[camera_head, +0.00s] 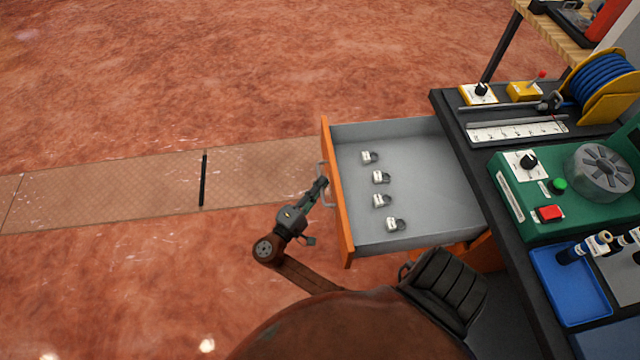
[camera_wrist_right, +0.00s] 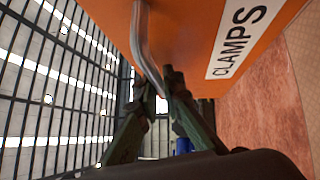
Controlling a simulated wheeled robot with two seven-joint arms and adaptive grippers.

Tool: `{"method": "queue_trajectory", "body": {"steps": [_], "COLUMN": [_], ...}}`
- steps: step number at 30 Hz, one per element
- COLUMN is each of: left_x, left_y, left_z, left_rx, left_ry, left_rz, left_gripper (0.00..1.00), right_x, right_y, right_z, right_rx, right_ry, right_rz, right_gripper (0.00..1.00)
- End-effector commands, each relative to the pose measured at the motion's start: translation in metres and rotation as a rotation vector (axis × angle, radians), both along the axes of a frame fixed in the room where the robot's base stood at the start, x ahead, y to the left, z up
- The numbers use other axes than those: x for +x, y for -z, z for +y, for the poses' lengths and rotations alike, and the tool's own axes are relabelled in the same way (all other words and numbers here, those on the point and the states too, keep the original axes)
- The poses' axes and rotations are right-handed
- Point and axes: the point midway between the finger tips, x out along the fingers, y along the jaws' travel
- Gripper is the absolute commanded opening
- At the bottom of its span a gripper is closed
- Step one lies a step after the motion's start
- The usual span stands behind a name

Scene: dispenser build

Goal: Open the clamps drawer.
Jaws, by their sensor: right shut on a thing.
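The clamps drawer (camera_head: 440,170) is pulled out from the dark bench, with an orange front (camera_head: 337,195) and a grey inside. Several small metal clamps with white labels (camera_head: 381,178) lie in it in a row. The orange front shows close up in the right wrist view, with a white "CLAMPS" label (camera_wrist_right: 238,38). My right gripper (camera_head: 322,185) is at the drawer's metal handle (camera_head: 325,178), shut on it. In the right wrist view the two fingers (camera_wrist_right: 158,85) meet around the handle (camera_wrist_right: 143,45). My left gripper is not in view.
The bench top (camera_head: 470,143) carries a ruler plate (camera_head: 515,132), a green machine (camera_head: 535,195), a blue tray (camera_head: 570,285) and a yellow reel of blue hose (camera_head: 605,80). Another orange drawer front (camera_head: 487,252) sits below. The red floor left of the drawer is open.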

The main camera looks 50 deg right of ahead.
Motion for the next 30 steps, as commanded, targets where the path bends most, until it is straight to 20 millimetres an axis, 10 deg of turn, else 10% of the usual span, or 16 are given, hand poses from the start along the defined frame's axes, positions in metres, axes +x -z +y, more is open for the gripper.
{"method": "queue_trajectory", "body": {"steps": [13,30], "left_x": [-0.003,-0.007], "left_y": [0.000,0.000], "left_z": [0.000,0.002], "left_rx": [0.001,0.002], "left_ry": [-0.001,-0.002], "left_rz": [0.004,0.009], "left_gripper": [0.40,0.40], "right_x": [0.001,-0.004], "right_y": [0.001,0.006], "right_z": [0.001,0.038], "right_rx": [0.001,0.003], "right_ry": [-0.003,-0.004], "right_rz": [0.001,0.001], "right_gripper": [0.25,0.25]}}
